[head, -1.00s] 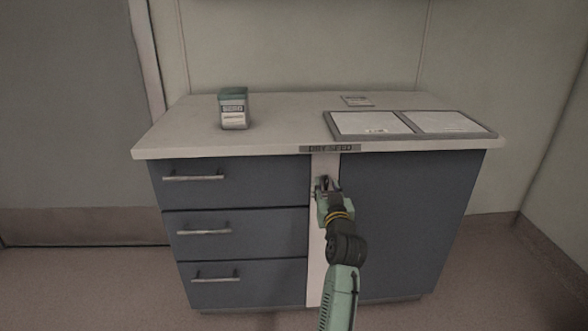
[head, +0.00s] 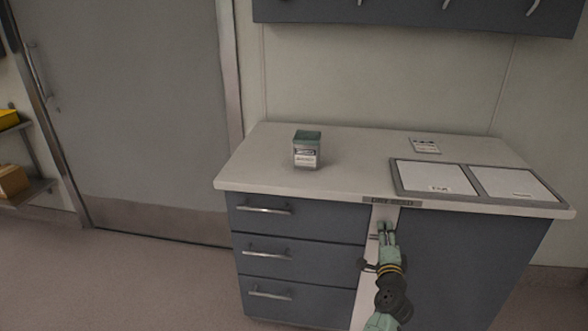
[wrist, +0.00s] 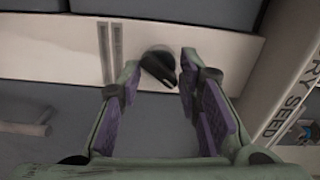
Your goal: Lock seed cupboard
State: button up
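The seed cupboard is a counter unit with a plain blue-grey door (head: 455,262) on the right and a pale vertical strip between door and drawers. A label plate (head: 392,202) sits above the strip; in the wrist view the label (wrist: 285,108) partly reads "RY SEED". A dark lock knob or key (wrist: 157,66) stands out from the pale strip (wrist: 60,45) in the wrist view. My gripper (head: 387,226) is at the upper part of the strip. Its purple-padded fingers (wrist: 160,72) are apart, one on each side of the knob, with gaps visible. The knob is hidden in the head view.
Three drawers with bar handles (head: 267,254) are left of the strip. The countertop (head: 350,160) holds a green-lidded container (head: 306,150), a small card (head: 424,146) and a two-panel tray (head: 398,185). A grey door (head: 150,120) and shelf (head: 30,188) are left; a wall cabinet (head: 420,15) hangs above.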

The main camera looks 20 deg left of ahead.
jog(key=s+d+m+b, duration=0.1)
jog(key=s+d+b, duration=0.1)
jog(key=s, duration=0.9)
jog(key=s+a+r+n+t+y+b, duration=0.1)
jog(key=s+a+r+n+y, duration=0.2)
jog(key=a+r, duration=0.8)
jog(key=s+a+r+n+t+y+b, duration=0.2)
jog(key=a+r+n+y, duration=0.3)
jog(key=a+r, duration=0.6)
jog(key=shift+s+a+n, duration=0.4)
jog(key=shift+a+n, duration=0.6)
jog(key=shift+a, duration=0.1)
